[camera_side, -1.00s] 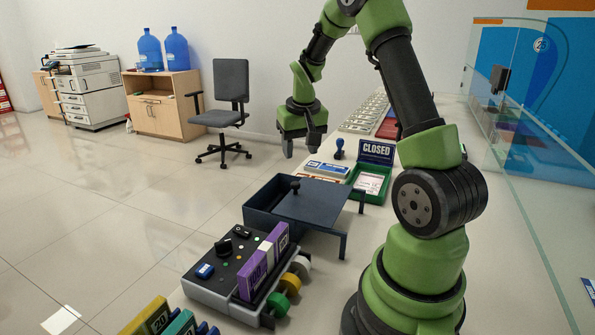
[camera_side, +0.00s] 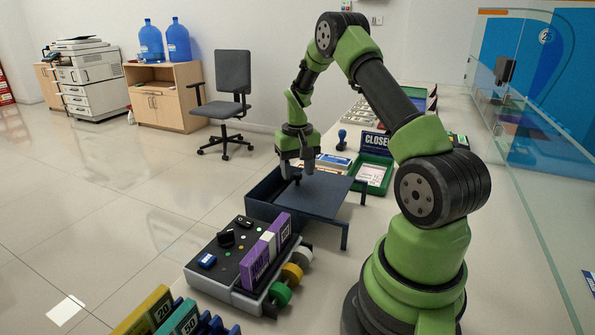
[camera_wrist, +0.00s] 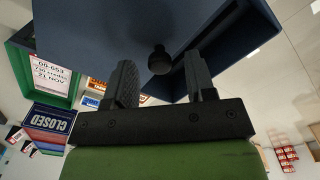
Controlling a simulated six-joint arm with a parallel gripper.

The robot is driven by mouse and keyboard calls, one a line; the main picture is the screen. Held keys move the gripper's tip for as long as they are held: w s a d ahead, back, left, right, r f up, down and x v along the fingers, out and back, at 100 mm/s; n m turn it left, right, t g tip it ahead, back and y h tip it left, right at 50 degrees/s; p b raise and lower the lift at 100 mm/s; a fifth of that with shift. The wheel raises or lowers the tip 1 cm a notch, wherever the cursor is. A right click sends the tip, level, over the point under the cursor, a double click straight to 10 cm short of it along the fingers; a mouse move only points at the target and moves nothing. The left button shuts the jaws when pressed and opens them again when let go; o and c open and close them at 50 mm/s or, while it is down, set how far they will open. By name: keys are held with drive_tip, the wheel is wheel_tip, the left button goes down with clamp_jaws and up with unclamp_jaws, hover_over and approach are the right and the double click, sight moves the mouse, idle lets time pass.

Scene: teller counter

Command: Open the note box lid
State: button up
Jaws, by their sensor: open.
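The note box (camera_side: 258,205) is a dark blue box on the counter, left of my arm's base in the side view. Its flat lid (camera_side: 325,196) reaches out to the right over the thin legs of a stand. The lid's round black knob (camera_wrist: 159,61) shows in the wrist view between and just beyond my fingertips. My gripper (camera_side: 297,178) points down over the lid, its fingers on either side of the knob. In the wrist view my gripper (camera_wrist: 160,78) is open, with gaps between the knob and both fingers. The fingers largely hide the knob in the side view.
A grey console (camera_side: 237,262) with purple note bundles (camera_side: 265,250) stands in front of the box. A green tray (camera_side: 372,173) and a CLOSED sign (camera_side: 376,142) stand behind it to the right. A blue-handled stamp (camera_side: 341,140) is behind the gripper. A glass screen (camera_side: 520,170) stands at the right.

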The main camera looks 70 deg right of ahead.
sight(312, 188)
drive_tip(key=shift+f, duration=0.35)
clamp_jaws()
drive_tip(key=shift+s, duration=1.95)
unclamp_jaws()
